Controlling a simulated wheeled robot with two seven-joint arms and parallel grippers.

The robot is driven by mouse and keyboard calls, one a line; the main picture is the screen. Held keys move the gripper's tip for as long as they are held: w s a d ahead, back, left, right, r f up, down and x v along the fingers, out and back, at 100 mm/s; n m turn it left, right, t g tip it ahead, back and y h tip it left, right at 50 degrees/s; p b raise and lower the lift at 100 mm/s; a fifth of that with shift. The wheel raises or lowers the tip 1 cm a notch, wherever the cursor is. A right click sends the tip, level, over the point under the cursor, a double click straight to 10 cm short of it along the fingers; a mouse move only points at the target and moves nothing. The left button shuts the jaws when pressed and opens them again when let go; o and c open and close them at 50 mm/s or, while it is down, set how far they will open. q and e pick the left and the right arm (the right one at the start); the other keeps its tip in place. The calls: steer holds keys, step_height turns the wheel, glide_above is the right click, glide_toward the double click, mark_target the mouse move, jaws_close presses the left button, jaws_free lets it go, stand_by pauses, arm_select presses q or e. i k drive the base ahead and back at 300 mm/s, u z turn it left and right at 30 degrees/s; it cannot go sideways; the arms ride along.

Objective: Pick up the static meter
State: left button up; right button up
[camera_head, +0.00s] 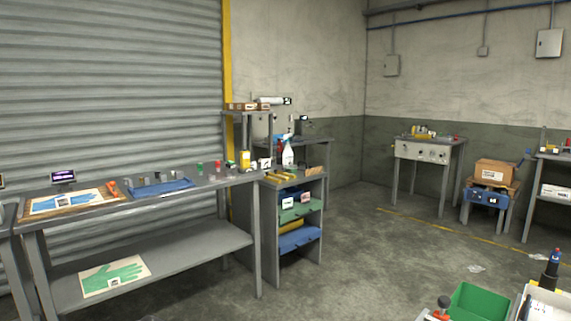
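I cannot single out the static meter for certain. A small dark device with a lit purple display (63,177) stands at the back of the long grey workbench (225,184), at the left; I cannot tell whether it is the meter. Several small items, too small to identify, stand along the same bench. Neither of my grippers is in view.
A blue tray (160,188) lies on the bench, and a green glove sheet (115,275) on its lower shelf. A shelf unit with a spray bottle (288,154) adjoins it. A green bin (478,302) is at bottom right. The middle floor is mostly clear.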

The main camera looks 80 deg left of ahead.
mark_target(244, 155)
steer(key=u, duration=2.7)
